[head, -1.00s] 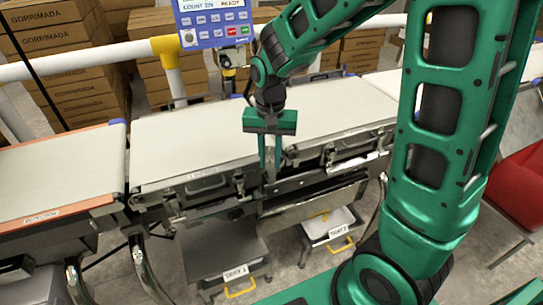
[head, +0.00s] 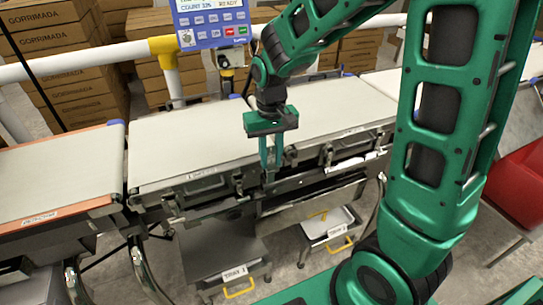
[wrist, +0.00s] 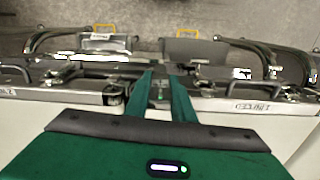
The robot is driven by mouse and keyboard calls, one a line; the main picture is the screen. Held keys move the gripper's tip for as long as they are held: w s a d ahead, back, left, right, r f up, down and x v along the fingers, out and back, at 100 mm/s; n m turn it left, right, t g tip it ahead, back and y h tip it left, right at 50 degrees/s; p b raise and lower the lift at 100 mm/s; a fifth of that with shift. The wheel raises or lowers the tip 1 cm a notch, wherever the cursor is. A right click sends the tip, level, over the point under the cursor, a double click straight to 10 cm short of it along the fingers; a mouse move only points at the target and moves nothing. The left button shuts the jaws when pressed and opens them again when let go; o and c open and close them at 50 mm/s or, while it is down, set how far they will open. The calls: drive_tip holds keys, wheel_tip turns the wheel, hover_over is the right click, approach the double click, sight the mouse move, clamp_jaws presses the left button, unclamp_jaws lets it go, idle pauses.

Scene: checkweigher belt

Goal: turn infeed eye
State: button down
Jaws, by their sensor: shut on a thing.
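My gripper (head: 269,178) points down at the front edge of the weigher belts, at the gap between two belt sections. In the wrist view its two green fingers (wrist: 161,80) are closed around a small metal part, which looks like the infeed eye (wrist: 160,92). The fingers hide most of that part, and its facing cannot be read. In the head view the eye is hidden behind the fingers, and the fingers show nearly edge-on.
The left belt (head: 190,150) and the orange-edged belt (head: 60,165) are empty. A control panel (head: 212,22) reads READY above the rail (head: 80,60). Trays with yellow handles (head: 235,285) sit below.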

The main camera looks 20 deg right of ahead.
sight(270, 154)
drive_tip(key=shift+a+n, duration=0.15)
drive_tip(key=shift+n, duration=0.35)
drive_tip(key=c, duration=1.6)
unclamp_jaws()
drive_tip(key=shift+o, duration=0.4)
wheel_tip(270, 154, up, 11)
drive_tip(key=shift+w+f, duration=0.1)
drive_tip(key=shift+f, duration=0.1)
drive_tip(key=shift+d, duration=0.2)
